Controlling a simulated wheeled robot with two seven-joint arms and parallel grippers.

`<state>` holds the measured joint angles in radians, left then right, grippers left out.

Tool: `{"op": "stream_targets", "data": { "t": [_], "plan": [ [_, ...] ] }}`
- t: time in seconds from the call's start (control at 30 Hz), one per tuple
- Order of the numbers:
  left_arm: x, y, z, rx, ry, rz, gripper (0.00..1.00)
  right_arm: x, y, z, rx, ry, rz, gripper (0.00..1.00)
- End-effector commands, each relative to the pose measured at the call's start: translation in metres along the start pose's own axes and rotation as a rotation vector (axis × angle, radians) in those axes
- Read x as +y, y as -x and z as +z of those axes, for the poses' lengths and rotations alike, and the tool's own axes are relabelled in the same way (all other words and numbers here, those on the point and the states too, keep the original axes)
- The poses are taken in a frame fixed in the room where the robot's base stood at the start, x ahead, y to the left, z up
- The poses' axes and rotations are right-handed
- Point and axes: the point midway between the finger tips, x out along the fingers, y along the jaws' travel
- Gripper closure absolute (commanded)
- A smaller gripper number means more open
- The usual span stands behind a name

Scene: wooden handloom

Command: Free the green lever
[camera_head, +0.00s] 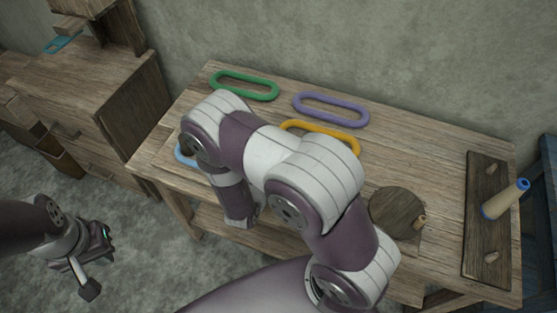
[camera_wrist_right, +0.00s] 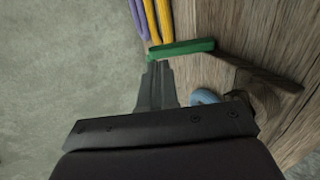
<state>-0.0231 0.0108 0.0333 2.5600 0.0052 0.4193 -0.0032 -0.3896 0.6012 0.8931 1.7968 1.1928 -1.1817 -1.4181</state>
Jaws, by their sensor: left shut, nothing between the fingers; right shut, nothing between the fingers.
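The green lever is not clear as a lever; I see a green oval loop (camera_head: 244,86) lying at the back left of the wooden table. In the right wrist view a green bar (camera_wrist_right: 182,47) lies just beyond my right fingertips, probably the same piece. My right gripper (camera_wrist_right: 157,68) is shut and empty, pointing at the bar's near end; I cannot tell whether they touch. In the head view my right arm hides this gripper. My left gripper (camera_head: 92,265) is shut and empty, low over the floor left of the table.
A purple loop (camera_head: 331,109) and an orange loop (camera_head: 322,135) lie on the table (camera_head: 420,150). A blue loop (camera_wrist_right: 204,97) is mostly hidden by my arm. A round wooden disc (camera_head: 397,211) and a blue-tipped handle (camera_head: 505,199) are on the right. A wooden cabinet (camera_head: 70,90) stands left.

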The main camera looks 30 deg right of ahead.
Motion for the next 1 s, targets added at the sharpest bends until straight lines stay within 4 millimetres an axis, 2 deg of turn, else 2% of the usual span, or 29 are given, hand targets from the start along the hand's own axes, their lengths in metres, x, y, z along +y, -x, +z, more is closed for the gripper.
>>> {"op": "stream_targets", "data": {
  "t": [0.1,0.23,0.63,0.8,1.0],
  "plan": [
    [0.000,-0.001,0.000,0.000,0.000,0.000,1.00,0.000,-0.020,0.001,-0.003,-0.001,0.000,1.00],
    [0.000,-0.001,0.000,0.000,0.000,0.000,1.00,0.000,-0.033,0.000,-0.001,-0.001,0.000,1.00],
    [0.000,-0.001,0.000,0.000,0.000,0.000,1.00,0.000,-0.038,0.000,0.001,0.000,-0.001,1.00],
    [0.000,0.024,-0.003,0.000,0.000,0.000,1.00,0.011,-0.050,0.001,-0.003,-0.004,-0.092,1.00],
    [0.000,0.021,-0.002,0.000,0.000,0.000,1.00,0.006,-0.061,0.000,0.000,-0.003,-0.099,1.00]
  ]
}}
